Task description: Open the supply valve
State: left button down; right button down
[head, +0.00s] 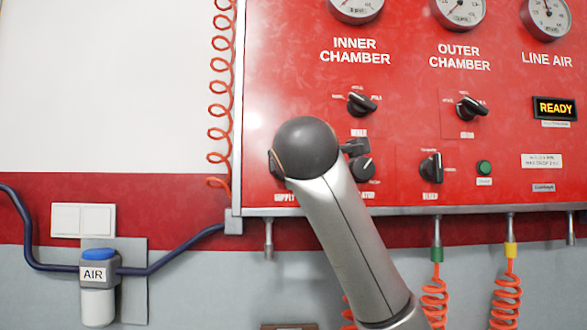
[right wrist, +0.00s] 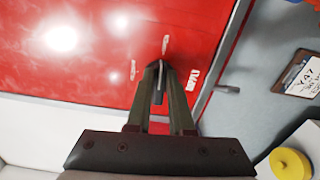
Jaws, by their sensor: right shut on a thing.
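The red panel (head: 300,60) fills the right of the head view. The label starting "SUPPLY" (head: 284,197) shows at its lower left, partly covered by my right arm, which hides the supply valve's knob there. In the right wrist view my right gripper (right wrist: 158,72) reaches to the red panel face. Its two fingers are closed on a small dark knob (right wrist: 158,86), seen between them, which appears to be the supply valve; its turn position cannot be read. My left gripper is in neither view.
A black knob (head: 362,169) sits close right of my arm, with other selector knobs (head: 361,104) above. Gauges line the top, and a READY display (head: 555,108) is at right. An AIR unit (head: 98,280) and orange coiled hoses (head: 507,290) are nearby. A clipboard (right wrist: 300,76) hangs beside the panel.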

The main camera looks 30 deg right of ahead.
jog(key=shift+f+m, duration=0.1)
jog(key=shift+m, duration=0.5)
jog(key=c, duration=0.8)
grip_release()
jog(key=shift+s, duration=0.1)
jog(key=b+v, duration=0.7)
jog(key=v, duration=0.5)
jog(key=shift+s, duration=0.2)
jog(key=shift+a, duration=0.1)
